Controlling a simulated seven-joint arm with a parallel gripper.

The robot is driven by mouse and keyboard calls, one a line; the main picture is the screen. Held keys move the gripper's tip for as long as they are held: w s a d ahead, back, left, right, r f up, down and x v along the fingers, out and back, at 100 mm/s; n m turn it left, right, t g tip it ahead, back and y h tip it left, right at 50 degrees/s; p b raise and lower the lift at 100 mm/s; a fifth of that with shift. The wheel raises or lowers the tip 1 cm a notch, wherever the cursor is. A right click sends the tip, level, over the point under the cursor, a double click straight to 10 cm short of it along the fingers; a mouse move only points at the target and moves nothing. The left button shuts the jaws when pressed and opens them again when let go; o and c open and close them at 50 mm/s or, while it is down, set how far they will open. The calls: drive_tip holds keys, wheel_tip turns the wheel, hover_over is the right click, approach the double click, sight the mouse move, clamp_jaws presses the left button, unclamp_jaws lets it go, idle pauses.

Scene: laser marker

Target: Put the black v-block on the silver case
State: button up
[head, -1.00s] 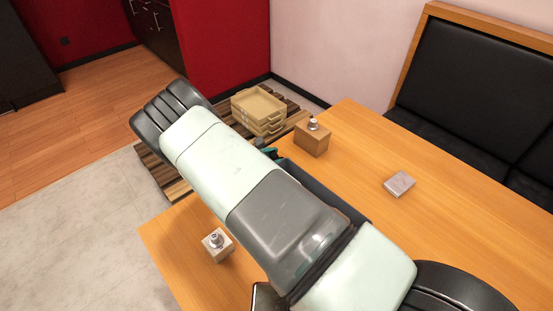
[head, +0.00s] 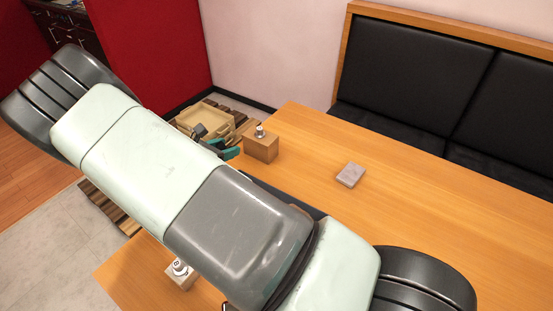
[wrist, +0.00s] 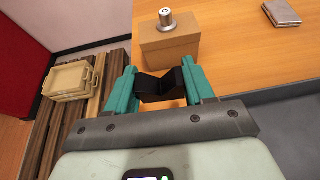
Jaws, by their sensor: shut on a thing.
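My gripper (wrist: 161,90) has teal fingers and is shut on the black v-block (wrist: 160,87), which shows dark between the fingertips in the wrist view. In the head view a teal finger of my gripper (head: 226,150) shows beyond my arm, and the v-block is hard to make out there. The silver case (head: 350,174) lies flat on the wooden table, right of the wooden box; it also shows at the top right of the wrist view (wrist: 282,13). My gripper is left of the case and apart from it.
Beige trays (head: 208,121) rest on a striped wooden surface left of the table (head: 430,215). The table right of the case is clear.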

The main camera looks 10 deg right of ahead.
drive_tip(key=shift+d+r, duration=0.15)
drive_tip(key=shift+d, duration=0.25)
drive_tip(key=d+m+g+h, duration=0.3)
drive_tip(key=d+m+g, duration=0.1)
drive_tip(key=d, duration=1.4)
drive_tip(key=m+g, duration=0.5)
hover_over(351, 173)
drive_tip(key=shift+h, duration=0.3)
wheel_tip(351, 173, down, 4)
drive_tip(key=shift+d, duration=0.15)
drive_tip(key=shift+f, duration=2.1)
drive_tip(key=shift+f, duration=0.15)
drive_tip(key=o, duration=1)
